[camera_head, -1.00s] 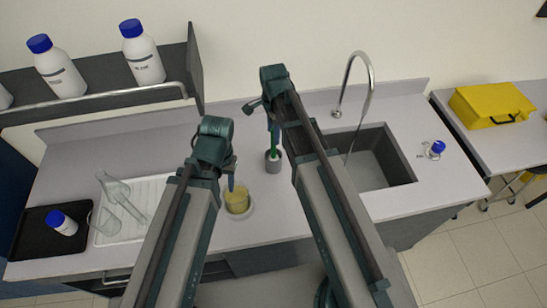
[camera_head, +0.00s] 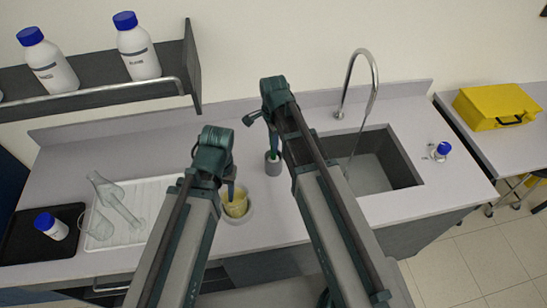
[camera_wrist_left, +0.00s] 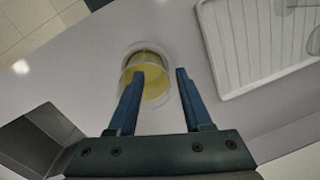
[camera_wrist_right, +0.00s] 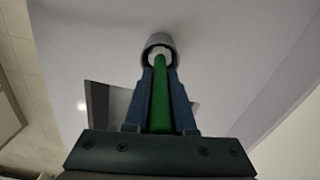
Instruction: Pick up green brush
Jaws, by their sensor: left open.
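The green brush (camera_wrist_right: 160,95) stands upright in a small grey cup (camera_head: 272,165), also in the right wrist view (camera_wrist_right: 158,42). My right gripper (camera_wrist_right: 160,78) has its two blue fingers close on either side of the handle and looks shut on it. In the head view, my right gripper (camera_head: 268,130) is above the cup and hides the upper part of the brush.
A sink (camera_head: 375,165) with a tall curved tap (camera_head: 372,75) lies right of the cup. A white drying tray (camera_head: 140,245) with glassware and a black tray (camera_head: 28,245) lie at left. A shelf with bottles (camera_head: 48,60) overhangs the back left. Counter behind the cup is clear.

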